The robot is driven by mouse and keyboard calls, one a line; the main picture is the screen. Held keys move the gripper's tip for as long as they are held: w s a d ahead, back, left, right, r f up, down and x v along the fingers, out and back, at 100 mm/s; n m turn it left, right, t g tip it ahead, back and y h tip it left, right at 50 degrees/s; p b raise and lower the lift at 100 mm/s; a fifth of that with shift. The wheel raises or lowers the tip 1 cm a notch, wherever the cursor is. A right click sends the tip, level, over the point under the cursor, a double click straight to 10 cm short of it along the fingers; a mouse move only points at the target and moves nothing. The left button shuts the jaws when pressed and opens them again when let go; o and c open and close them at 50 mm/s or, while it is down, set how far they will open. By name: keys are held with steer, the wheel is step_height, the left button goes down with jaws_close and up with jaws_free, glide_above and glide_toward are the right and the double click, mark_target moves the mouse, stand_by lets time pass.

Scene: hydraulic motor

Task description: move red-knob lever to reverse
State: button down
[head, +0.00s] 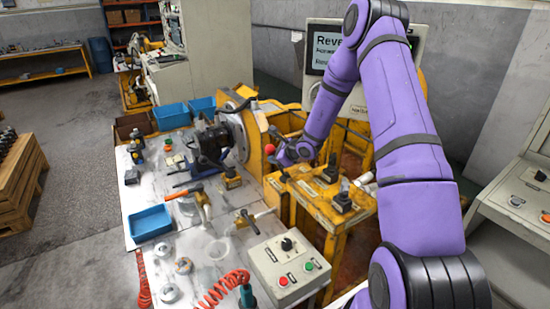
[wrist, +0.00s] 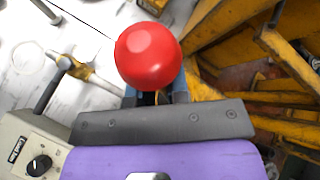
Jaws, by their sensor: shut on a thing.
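The red knob (head: 269,149) of the lever shows beside the yellow frame in the head view. In the wrist view the red knob (wrist: 148,56) is a large ball, top centre. My gripper (head: 276,157) is at the knob in the head view, reached by my purple arm. In the wrist view my gripper (wrist: 155,97) has bluish fingers on either side, just under the ball, and is shut on the lever. The lever's shaft and base are mostly hidden by the knob and my gripper. A display (head: 322,52) behind my arm shows text starting "Reve"; the rest is covered.
A yellow stand (head: 340,228) with black joysticks is right of the knob. A control box (head: 285,268) with red and green buttons is in front, and also shows in the wrist view (wrist: 30,145). A white workbench (head: 160,255) with tools and blue bins lies left.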

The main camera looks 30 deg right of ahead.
steer(key=c, duration=1.1)
jaws_free()
steer(key=shift+w+a+r, duration=0.4)
steer(key=shift+a+r, duration=0.05)
steer(key=shift+a, duration=0.1)
steer(key=shift+s+f, duration=0.1)
steer(key=shift+f, duration=0.05)
steer(key=shift+s+d+f, duration=0.15)
steer(key=shift+s+d, duration=0.05)
steer(key=shift+d, duration=0.05)
steer(key=v, duration=1)
steer(key=shift+s+d, duration=0.2)
steer(key=shift+s, duration=0.1)
